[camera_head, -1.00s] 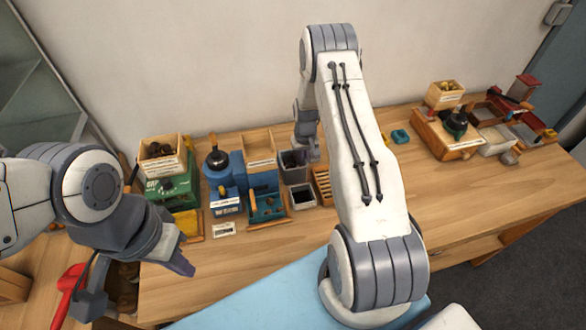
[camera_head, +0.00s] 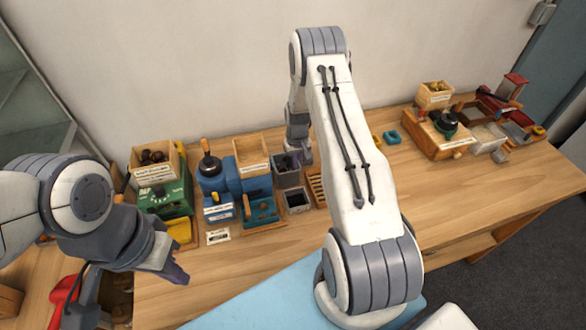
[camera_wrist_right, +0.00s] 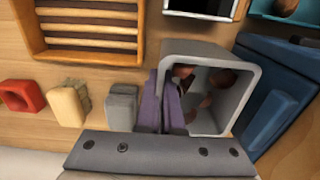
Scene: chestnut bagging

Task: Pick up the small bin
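The small bin (camera_wrist_right: 222,118) is a grey, square, open-topped container with several brown chestnuts (camera_wrist_right: 218,78) inside, in the right wrist view. In the head view a grey bin (camera_head: 287,178) stands beside the blue machine, partly behind my right arm. My right gripper (camera_wrist_right: 163,106) has its purple fingers close together at the bin's left wall, one outside and one inside, with the wall between them. In the head view its fingers are hidden. My left gripper (camera_head: 177,272) hangs over the left part of the table, away from the bin; its finger gap is unclear.
A second grey bin (camera_head: 297,201) stands just in front, with a slatted wooden rack (camera_head: 316,186) beside it. A blue machine (camera_head: 213,181) and a green box (camera_head: 167,197) stand to the left. Small blocks, including a red one (camera_wrist_right: 20,95), lie nearby. The front middle table is clear.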

